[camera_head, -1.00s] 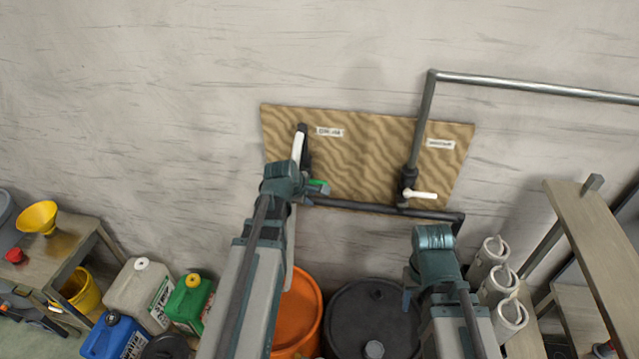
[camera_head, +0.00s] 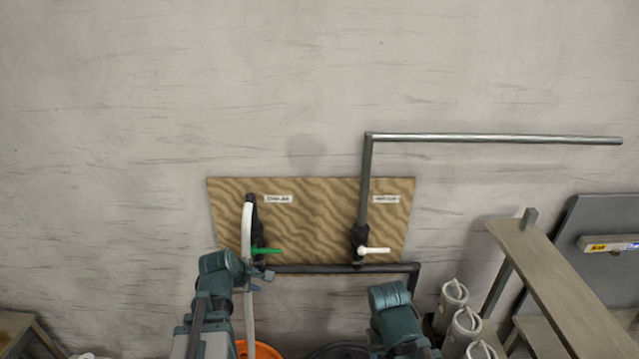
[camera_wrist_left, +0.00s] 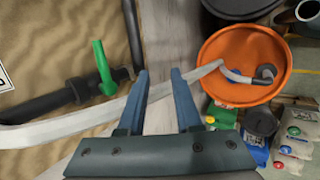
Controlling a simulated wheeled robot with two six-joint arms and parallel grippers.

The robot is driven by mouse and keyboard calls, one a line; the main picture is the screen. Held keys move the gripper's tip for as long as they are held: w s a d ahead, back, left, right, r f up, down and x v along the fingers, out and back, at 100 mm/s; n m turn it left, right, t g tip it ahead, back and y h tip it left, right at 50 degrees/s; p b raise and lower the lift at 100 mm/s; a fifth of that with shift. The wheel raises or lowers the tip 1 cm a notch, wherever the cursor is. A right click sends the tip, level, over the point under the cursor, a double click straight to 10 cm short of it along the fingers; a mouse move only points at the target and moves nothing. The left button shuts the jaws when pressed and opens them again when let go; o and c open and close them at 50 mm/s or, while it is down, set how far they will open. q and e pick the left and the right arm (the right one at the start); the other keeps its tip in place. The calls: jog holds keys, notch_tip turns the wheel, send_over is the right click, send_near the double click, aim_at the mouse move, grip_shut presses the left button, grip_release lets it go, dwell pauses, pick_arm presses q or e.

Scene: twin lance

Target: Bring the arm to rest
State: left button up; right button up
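My left gripper (camera_head: 260,276) is in front of the wall, below the left end of the wooden board (camera_head: 310,215). The left wrist view shows its two fingers (camera_wrist_left: 160,78) apart with nothing gripped between them. A pale hose (camera_head: 247,225) hangs from the dark left fitting and passes close by this gripper. In the left wrist view the hose (camera_wrist_left: 75,122) crosses beyond the fingers toward the orange bucket (camera_wrist_left: 212,52). My right gripper (camera_head: 392,300) is at the lower middle right, and its fingers cannot be made out.
A green handle (camera_head: 266,251) and a white handle (camera_head: 376,250) stick out to the right on the board. A grey pipe (camera_head: 490,138) runs along the wall above. Pale canisters (camera_head: 466,325) and a wooden bench (camera_head: 550,275) stand at right. The upper wall is clear.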

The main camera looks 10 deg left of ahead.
pick_arm(q)
jog(key=s+d+f+m+g+b, duration=0.2)
jog(key=s+d+f+m+b, duration=0.3)
jog(key=d+f+m+b, duration=0.2)
jog(key=s+d+f+m+g+y+b, duration=0.1)
jog(key=s+d+f+m+g+b, duration=0.2)
jog(key=d+f+m+b, duration=0.5)
jog(key=s+d+f+m+g+y+b, duration=0.1)
jog(key=s+d+f+m+b, duration=0.5)
jog(key=f, duration=0.7)
jog(key=d+m+g+b, duration=0.1)
jog(key=d+m+b, duration=0.1)
jog(key=b, duration=0.1)
jog(key=shift+s+d, duration=0.3)
jog(key=shift+s, duration=0.05)
jog(key=shift+s+f, duration=0.1)
